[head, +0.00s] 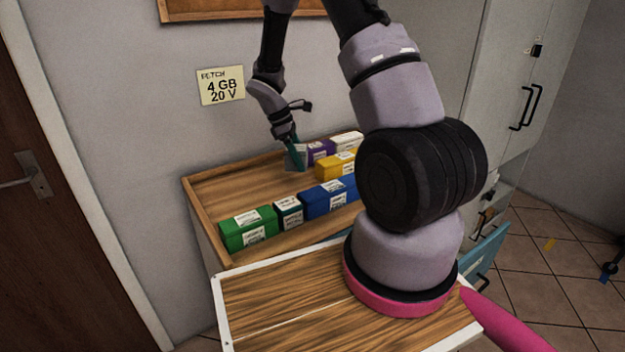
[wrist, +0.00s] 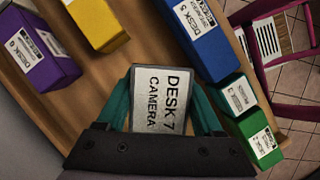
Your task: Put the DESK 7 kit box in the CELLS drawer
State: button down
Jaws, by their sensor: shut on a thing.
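The kit box, labelled DESK 7 CAMERA (wrist: 162,98), sits between the teal fingers of my gripper (wrist: 163,110) in the wrist view. My gripper (head: 293,152) is shut on it. In the head view the fingers point down at the back of the wooden-topped counter (head: 222,192), left of the purple box. The box (head: 297,160) shows there as a small grey shape. I cannot tell whether it touches the counter. No label reading CELLS is legible in any view.
On the counter stand a purple box (head: 318,151), yellow box (head: 334,165), blue box (head: 326,199), dark teal box (head: 288,213) and green box (head: 247,231). A note (head: 220,86) reads "FETCH 4 GB 20 V". A blue panel (head: 486,252) shows right of my arm.

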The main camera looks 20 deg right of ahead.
aim_at(294, 185)
jog(key=n, duration=0.2)
jog(key=a+n+t, duration=0.1)
jog(key=shift+r+n+h, duration=0.25)
jog(key=shift+n+h, duration=0.05)
jog(key=n, duration=0.1)
jog(key=a+n+t, duration=0.1)
jog(key=n, duration=0.1)
jog(key=shift+w+n+t, duration=0.1)
jog(key=shift+n+t, duration=0.2)
jog(key=shift+n, duration=0.3)
jog(key=f, duration=0.5)
jog(key=shift+a, duration=0.2)
jog(key=shift+f, duration=2.35)
jog(key=shift+c, duration=0.2)
grip_release()
jog(key=shift+f, duration=0.15)
